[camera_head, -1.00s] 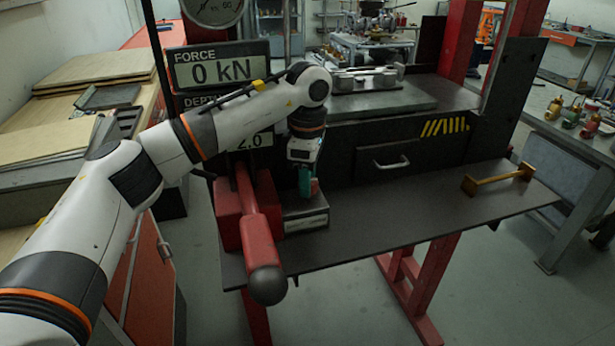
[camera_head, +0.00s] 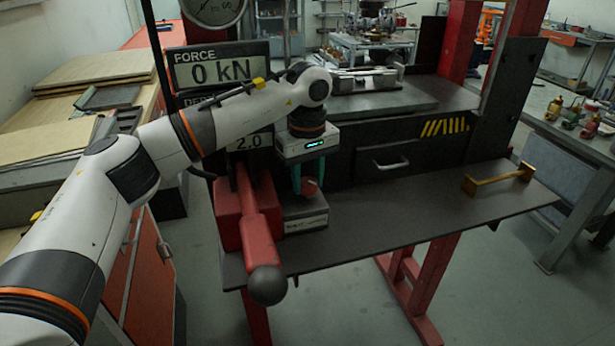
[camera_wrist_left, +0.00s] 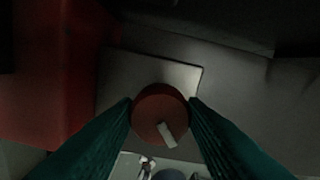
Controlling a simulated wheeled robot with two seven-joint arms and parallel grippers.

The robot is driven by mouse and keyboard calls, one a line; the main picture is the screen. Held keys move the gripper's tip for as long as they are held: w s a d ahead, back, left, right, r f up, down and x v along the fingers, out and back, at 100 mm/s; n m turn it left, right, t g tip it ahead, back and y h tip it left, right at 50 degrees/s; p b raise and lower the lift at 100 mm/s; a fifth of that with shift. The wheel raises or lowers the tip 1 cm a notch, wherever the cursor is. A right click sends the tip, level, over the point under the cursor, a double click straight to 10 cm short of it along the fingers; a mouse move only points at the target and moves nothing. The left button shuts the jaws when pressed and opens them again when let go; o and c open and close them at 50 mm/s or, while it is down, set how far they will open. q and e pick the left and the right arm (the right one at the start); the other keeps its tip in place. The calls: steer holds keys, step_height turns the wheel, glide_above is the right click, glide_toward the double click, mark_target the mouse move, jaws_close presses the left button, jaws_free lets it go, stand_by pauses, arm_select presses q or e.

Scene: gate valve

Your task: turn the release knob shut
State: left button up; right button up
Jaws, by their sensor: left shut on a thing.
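The release knob (camera_wrist_left: 158,108) is a round red knob with a pale pointer bar on its top. It also shows as a small red piece in the head view (camera_head: 309,187). My left gripper (camera_head: 309,184) points down at it, and its two teal fingers (camera_wrist_left: 160,106) press on opposite sides of the knob in the left wrist view. The knob stands on a grey block (camera_head: 306,213) with a label on its front. The fingers hide part of the knob in the head view. My right gripper is not in view.
A red pump lever (camera_head: 258,238) with a black ball end (camera_head: 267,285) stands just left of the block. A force display (camera_head: 222,66) reads 0 kN. A brass bar (camera_head: 498,179) lies on the right of the dark shelf (camera_head: 400,210), whose middle is clear.

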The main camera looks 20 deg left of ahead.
mark_target(309, 181)
arm_select(q)
steer(key=m, duration=0.4)
steer(key=shift+m, duration=1.8)
steer(key=o, duration=1)
step_height(309, 181, up, 12)
steer(key=shift+r+b, duration=0.1)
steer(key=shift+b, duration=0.5)
steer(key=shift+d, duration=0.15)
